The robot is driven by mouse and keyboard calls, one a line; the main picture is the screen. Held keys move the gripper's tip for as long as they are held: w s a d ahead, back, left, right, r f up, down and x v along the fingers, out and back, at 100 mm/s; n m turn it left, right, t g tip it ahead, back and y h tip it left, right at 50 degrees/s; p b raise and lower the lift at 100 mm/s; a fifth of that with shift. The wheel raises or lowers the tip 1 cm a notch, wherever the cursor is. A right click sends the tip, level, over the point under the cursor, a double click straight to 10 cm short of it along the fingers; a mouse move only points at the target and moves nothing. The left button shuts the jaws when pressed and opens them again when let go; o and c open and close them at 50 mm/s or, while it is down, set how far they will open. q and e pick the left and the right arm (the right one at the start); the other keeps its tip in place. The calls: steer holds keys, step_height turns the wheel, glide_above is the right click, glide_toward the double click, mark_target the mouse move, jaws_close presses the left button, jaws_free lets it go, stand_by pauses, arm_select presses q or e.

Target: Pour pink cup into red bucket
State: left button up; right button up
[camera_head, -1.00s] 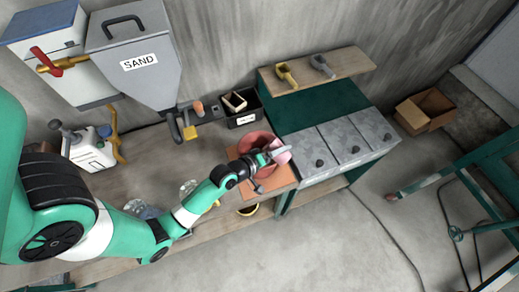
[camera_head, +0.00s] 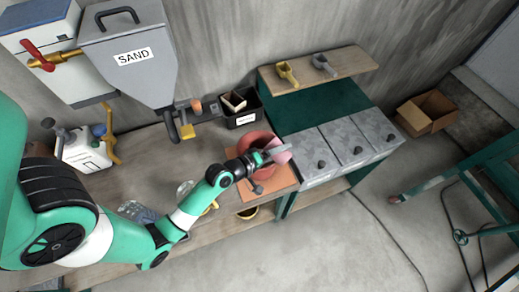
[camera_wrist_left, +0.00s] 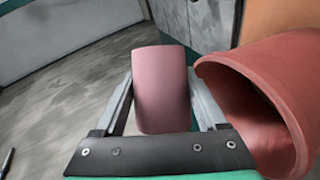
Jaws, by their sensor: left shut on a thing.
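The pink cup (camera_head: 281,153) is held between the fingers of my left gripper (camera_head: 270,155), just above the bucket's right side in the head view. The cup also shows in the left wrist view (camera_wrist_left: 161,90), gripped from both sides by the gripper (camera_wrist_left: 163,108). The red bucket (camera_head: 252,141) stands on an orange board at the right end of the bench, partly hidden by my arm. In the left wrist view the bucket (camera_wrist_left: 283,66) is right of the cup, its dark opening facing the gripper. The cup's contents cannot be seen. My right gripper is not in view.
Metal bins (camera_head: 352,137) stand right of the bucket. A black box (camera_head: 240,105) is behind it. A grey hopper marked SAND (camera_head: 128,57) and a white canister (camera_head: 82,151) are at left. Two scoops lie on a shelf (camera_head: 330,66).

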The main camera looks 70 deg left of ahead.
arm_select(q)
steer(key=shift+f+b, duration=0.15)
steer(key=shift+b, duration=0.25)
steer(key=shift+a, duration=0.15)
steer(key=shift+s+a+r+n+t+h+b, duration=0.3)
steer(key=shift+s+a+r+n+t+b, duration=0.15)
steer(key=shift+a+n+b, duration=0.3)
steer(key=shift+s+a+f+n+t+b, duration=0.1)
steer(key=shift+f+n+t+b, duration=0.35)
steer(key=shift+b, duration=0.7)
steer(key=shift+s+a+r+n+t+h+b, duration=0.15)
steer(key=shift+a+r+n+t+b, duration=0.2)
steer(key=shift+n, duration=0.4)
steer(key=shift+s+a+r+n+t+h+b, duration=0.25)
steer(key=shift+n+t+b, duration=0.2)
steer(key=shift+n, duration=0.25)
steer(key=shift+s+a+r+n+t+h+b, duration=0.1)
steer(key=shift+a+r+n+t+b, duration=0.2)
steer(key=shift+n, duration=0.45)
stand_by(2.2)
